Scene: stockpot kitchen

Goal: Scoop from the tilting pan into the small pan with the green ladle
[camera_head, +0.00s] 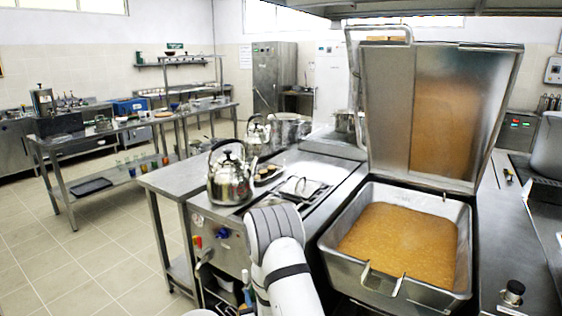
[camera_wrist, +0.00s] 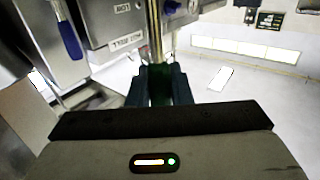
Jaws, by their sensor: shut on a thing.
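The tilting pan (camera_head: 462,262) stands right of centre in the head view with its lid (camera_head: 390,110) raised. It holds an orange-brown food (camera_head: 400,240). In the wrist view my gripper (camera_wrist: 158,78) is shut on the dark green handle of the green ladle (camera_wrist: 158,88). The ladle's metal shaft runs up out of the picture, so its bowl is hidden. In the head view only my pale arm shows, left of the tilting pan; my gripper and the ladle are not visible there. I cannot surely pick out the small pan.
A steel kettle (camera_head: 231,178) stands on the counter left of the tilting pan, near a lidded well (camera_head: 300,188). A large pot (camera_head: 290,128) stands behind. A blue handle (camera_wrist: 68,38) is close by in the wrist view. Open tiled floor (camera_head: 110,260) lies at left.

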